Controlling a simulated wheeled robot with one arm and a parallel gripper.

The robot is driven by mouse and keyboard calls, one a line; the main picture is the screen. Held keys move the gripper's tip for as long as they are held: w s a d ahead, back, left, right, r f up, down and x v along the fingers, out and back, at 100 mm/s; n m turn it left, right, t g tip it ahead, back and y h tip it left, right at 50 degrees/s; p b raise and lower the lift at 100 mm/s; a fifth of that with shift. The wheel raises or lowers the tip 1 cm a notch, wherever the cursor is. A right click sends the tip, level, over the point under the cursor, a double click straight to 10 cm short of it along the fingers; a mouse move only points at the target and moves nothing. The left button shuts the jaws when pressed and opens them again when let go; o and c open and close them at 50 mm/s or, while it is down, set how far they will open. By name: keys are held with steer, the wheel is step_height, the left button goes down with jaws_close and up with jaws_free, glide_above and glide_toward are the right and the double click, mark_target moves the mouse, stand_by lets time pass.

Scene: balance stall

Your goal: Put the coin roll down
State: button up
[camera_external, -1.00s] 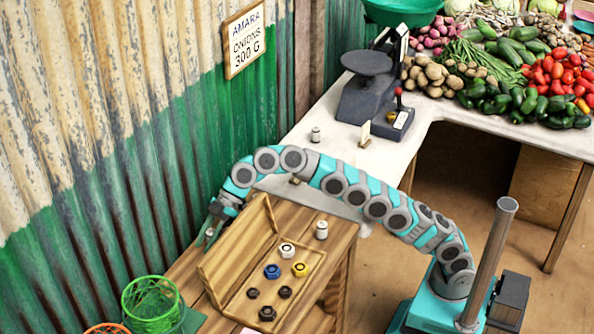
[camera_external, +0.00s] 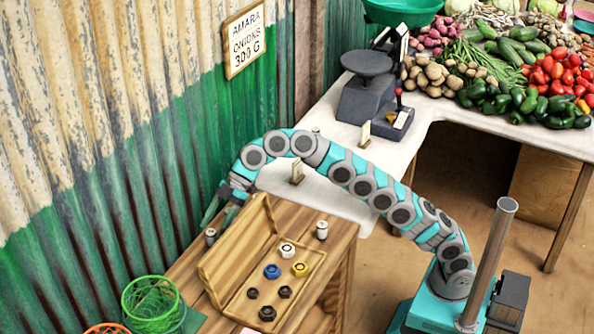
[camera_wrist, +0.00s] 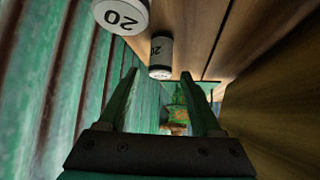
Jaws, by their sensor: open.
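A small pale cylinder, the coin roll (camera_external: 210,237), stands upright on the wooden bench behind the tray, near the corrugated wall. My gripper (camera_external: 213,212) is open just above and beside it, not closed on it. In the wrist view my gripper's fingers (camera_wrist: 160,73) are spread with nothing gripped between them. A grey cylinder with a pale band marked 20 (camera_wrist: 161,57) shows just beyond the fingertips. A larger, nearer pale round end marked 20 (camera_wrist: 120,15) is cut off by the top edge; I cannot tell which of these matches the outside view.
The wooden tray (camera_external: 225,262) holds several nuts beside the roll. Another pale cylinder (camera_external: 322,230) stands right of the tray. A green wire basket (camera_external: 152,303) is at the near left. The corrugated wall (camera_external: 150,170) is close to my gripper. A scale (camera_external: 368,100) stands on the white table.

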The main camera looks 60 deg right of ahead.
steer(key=v, duration=0.6)
steer(key=shift+d+r, duration=0.2)
steer(key=shift+d, duration=0.1)
